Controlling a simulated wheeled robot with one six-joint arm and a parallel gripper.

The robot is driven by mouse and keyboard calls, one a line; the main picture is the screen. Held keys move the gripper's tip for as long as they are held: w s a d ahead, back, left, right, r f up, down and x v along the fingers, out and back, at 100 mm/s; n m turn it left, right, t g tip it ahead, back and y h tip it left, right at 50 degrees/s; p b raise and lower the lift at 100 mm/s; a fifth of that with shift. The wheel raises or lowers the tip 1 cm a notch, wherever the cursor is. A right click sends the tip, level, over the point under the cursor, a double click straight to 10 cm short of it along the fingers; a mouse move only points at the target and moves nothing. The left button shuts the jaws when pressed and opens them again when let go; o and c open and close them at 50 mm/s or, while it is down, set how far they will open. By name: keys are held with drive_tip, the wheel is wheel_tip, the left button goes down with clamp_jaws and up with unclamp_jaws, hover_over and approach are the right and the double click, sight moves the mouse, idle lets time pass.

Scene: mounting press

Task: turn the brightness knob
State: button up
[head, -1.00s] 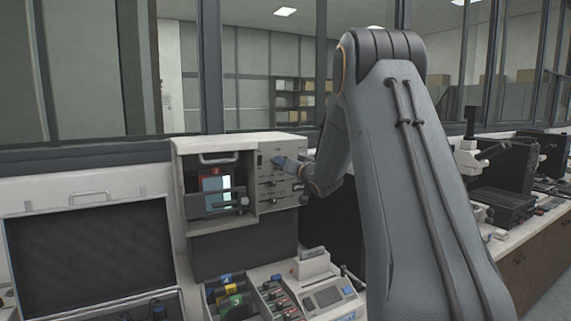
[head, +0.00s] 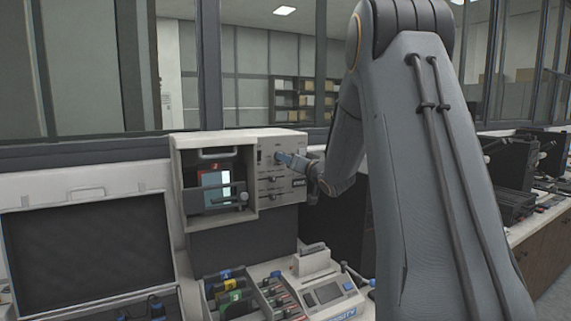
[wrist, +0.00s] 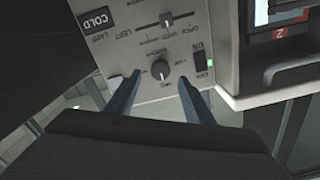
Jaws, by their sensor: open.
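A round dark knob (wrist: 160,68) with a pale pointer mark sits on the beige control panel (wrist: 140,45). In the wrist view it appears upside down, with small lettering I cannot read clearly. My gripper (wrist: 159,84) is open, its two blue-grey fingers reaching toward the panel on either side of the knob. I see a gap between the knob and each finger; whether the tips reach the panel is unclear. In the head view my gripper (head: 288,160) is at the upper part of the panel face (head: 267,195) and hides the knob.
A recessed bay with a screen unit (head: 215,190) adjoins the panel. Below are colored bins (head: 232,290) and a small device (head: 328,295). An open dark-lined case (head: 90,250) stands left.

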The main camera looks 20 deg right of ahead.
drive_tip(key=s, duration=0.3)
drive_tip(key=shift+s+b, duration=0.1)
drive_tip(key=shift+b, duration=0.3)
drive_tip(key=s+a+f+g+h, duration=0.1)
drive_tip(key=s+a+f+g, duration=0.2)
drive_tip(key=s+a+f, duration=0.3)
drive_tip(key=s+a+f+g+h, duration=0.1)
drive_tip(key=s+a+f+g, duration=0.25)
drive_tip(key=f, duration=0.35)
drive_tip(key=s+a+f+n+g+b, duration=0.1)
drive_tip(key=s+a+f+g, duration=0.2)
drive_tip(key=s+f, duration=0.3)
drive_tip(key=s+a+f+n+g+y+b, duration=0.1)
drive_tip(key=s+a+f, duration=0.4)
drive_tip(key=s, duration=0.7)
drive_tip(key=s+a+f+n+g+b, duration=0.1)
drive_tip(key=s+a+f+n+g, duration=0.1)
drive_tip(key=s+a+f+g, duration=0.4)
drive_tip(key=s, duration=0.3)
drive_tip(key=shift+s+f+b, duration=0.25)
drive_tip(key=shift+f+b, duration=0.05)
drive_tip(key=shift+f, duration=0.05)
